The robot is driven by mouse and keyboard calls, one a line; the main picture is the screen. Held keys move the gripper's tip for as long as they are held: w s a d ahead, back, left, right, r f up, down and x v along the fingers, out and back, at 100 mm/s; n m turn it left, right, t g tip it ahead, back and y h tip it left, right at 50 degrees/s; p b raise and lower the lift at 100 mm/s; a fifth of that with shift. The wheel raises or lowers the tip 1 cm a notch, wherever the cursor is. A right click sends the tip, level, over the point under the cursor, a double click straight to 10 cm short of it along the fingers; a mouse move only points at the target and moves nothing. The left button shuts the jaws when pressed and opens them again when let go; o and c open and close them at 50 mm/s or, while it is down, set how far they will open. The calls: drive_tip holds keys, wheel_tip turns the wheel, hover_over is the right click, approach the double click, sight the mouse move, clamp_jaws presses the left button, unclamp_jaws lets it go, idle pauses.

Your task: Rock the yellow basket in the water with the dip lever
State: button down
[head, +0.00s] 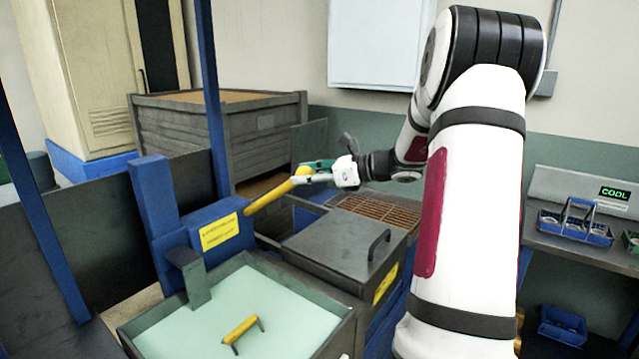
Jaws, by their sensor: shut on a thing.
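The dip lever (268,195) is a yellow bar that slopes up to the right from a blue housing (213,228) with a yellow label. My gripper (303,175) is shut on the upper end of the lever, and my arm reaches to it from the right. The water (185,325) is pale green and fills a grey tank at the bottom left. A yellow handle (241,334), which looks like that of the yellow basket, stands out of the water. The basket's body cannot be made out under the surface.
A dark lidded box (335,250) with a handle and a brown grate (378,211) stand right of the lever. A blue post (211,100) rises behind the lever. A grey crate (225,133) is farther back. Blue caddies (575,228) sit on a right-hand bench.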

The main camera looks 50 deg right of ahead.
drive_tip(key=shift+w+r, duration=0.35)
drive_tip(key=shift+r, duration=0.15)
drive_tip(key=c, duration=1)
unclamp_jaws()
drive_tip(key=shift+s, duration=0.1)
drive_tip(key=shift+s+d, duration=0.1)
drive_tip(key=shift+s, duration=0.1)
drive_tip(key=v, duration=1.1)
drive_tip(key=shift+s, duration=0.2)
